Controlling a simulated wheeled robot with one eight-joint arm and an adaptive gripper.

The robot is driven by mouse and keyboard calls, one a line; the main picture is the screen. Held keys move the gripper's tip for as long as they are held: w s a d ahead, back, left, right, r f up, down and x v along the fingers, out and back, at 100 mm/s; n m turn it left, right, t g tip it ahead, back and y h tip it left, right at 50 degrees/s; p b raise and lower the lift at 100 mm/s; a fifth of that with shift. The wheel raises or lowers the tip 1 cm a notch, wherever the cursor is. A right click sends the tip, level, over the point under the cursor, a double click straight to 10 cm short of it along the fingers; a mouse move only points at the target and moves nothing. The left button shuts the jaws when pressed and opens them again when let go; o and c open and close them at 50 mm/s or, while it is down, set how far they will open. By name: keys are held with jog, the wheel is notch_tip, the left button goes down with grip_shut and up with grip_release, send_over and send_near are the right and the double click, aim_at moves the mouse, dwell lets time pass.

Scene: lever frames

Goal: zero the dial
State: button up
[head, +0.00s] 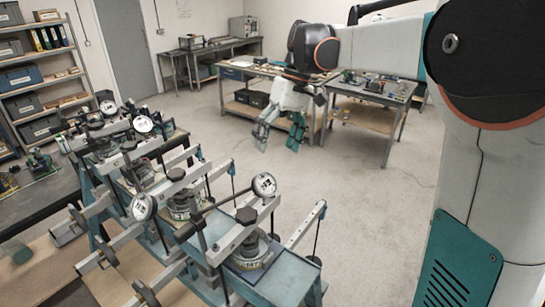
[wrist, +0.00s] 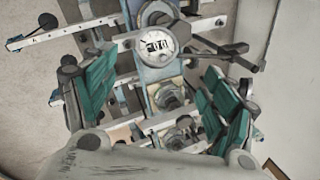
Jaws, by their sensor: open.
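Several white round dials stand on the lever frames in the head view. One dial (head: 264,184) is at the front right, another dial (head: 143,206) at the front left. Another dial (head: 143,124) and a smaller one (head: 108,108) are farther back. I cannot tell which dial is meant or read the values. My gripper (head: 279,141) is open and empty, pointing down, apart from the dials; its teal fingers also show in the wrist view.
The lever frames (head: 245,233) have long grey beams and thin rods sticking out around the dials. Work tables (head: 380,93) stand behind my gripper, and a shelf (head: 30,80) at the far left. The floor (head: 350,190) right of the frames is clear.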

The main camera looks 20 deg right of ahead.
jog(key=f+m+y+b, duration=0.1)
jog(key=f, duration=0.1)
jog(key=f+m+y+b, duration=0.1)
jog(key=f+m, duration=0.1)
jog(key=d+f+m+t+y+b, duration=0.1)
jog(key=f, duration=0.1)
jog(key=shift+s+f+m, duration=0.1)
jog(key=shift+f+m, duration=0.1)
jog(key=shift+m, duration=0.1)
jog(key=f+m+y+b, duration=0.1)
jog(key=m, duration=0.1)
jog(key=d+f+m+t+y+b, duration=0.1)
jog(key=f, duration=0.1)
jog(key=s+f+m+t+y+b, duration=0.1)
jog(key=m, duration=0.1)
jog(key=shift+d+f+m+y, duration=0.2)
jog(key=shift+d+m+y, duration=0.1)
jog(key=shift+d, duration=0.1)
jog(key=m+t+y+b, duration=0.6)
jog(key=m+t, duration=0.1)
jog(key=m, duration=0.4)
send_near(271, 185)
jog(key=p+x, duration=0.1)
jog(key=x, duration=1)
jog(key=shift+a+r, duration=0.1)
jog(key=shift+a, duration=0.1)
jog(key=c, duration=1.1)
